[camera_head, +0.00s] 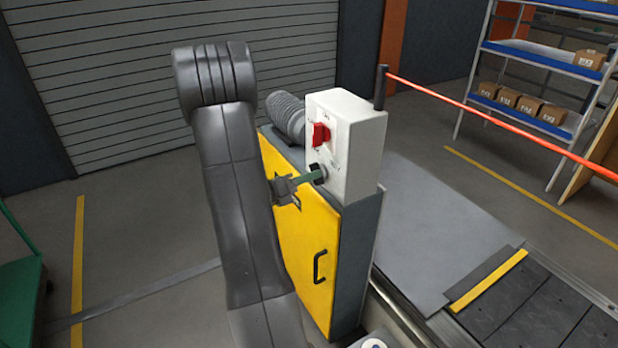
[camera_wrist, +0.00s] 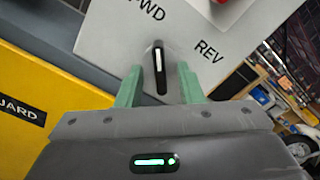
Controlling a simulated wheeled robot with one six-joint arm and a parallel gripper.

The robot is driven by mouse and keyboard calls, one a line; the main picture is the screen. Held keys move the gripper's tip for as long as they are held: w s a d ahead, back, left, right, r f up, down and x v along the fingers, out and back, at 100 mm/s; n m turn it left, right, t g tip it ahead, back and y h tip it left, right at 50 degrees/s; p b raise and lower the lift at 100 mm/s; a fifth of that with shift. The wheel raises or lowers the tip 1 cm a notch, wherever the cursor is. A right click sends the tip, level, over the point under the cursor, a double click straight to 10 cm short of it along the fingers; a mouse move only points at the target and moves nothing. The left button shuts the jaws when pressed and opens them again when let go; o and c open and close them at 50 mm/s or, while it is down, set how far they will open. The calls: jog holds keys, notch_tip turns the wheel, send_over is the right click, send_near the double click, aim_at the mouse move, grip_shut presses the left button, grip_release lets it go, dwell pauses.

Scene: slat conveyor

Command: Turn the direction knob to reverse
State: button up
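The direction knob is a black knob with a white pointer line on the light grey control box (camera_head: 355,150). In the wrist view the knob (camera_wrist: 160,72) sits between my two green fingers. Its white line points up in the picture, with the FWD label at upper left and the REV label at right. My gripper (camera_wrist: 170,75) is open around the knob, with a gap seen on the right side; whether the left finger touches is unclear. In the head view my gripper (camera_head: 308,178) reaches the dark knob (camera_head: 318,172), partly hiding it.
A red switch (camera_head: 320,134) sits above the knob on the same box. The box stands on a yellow-fronted cabinet (camera_head: 300,245) with a black handle. A red bar (camera_head: 480,118) runs off to the right above the conveyor slats (camera_head: 530,310). Open floor lies left.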

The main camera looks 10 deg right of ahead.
jog(key=shift+w+d, duration=0.1)
jog(key=shift+d, duration=0.2)
jog(key=shift+c, duration=0.2)
grip_shut()
jog(key=shift+m+b, duration=0.3)
jog(key=m+b, duration=1.5)
jog(key=shift+f, duration=0.1)
jog(key=shift+m, duration=0.3)
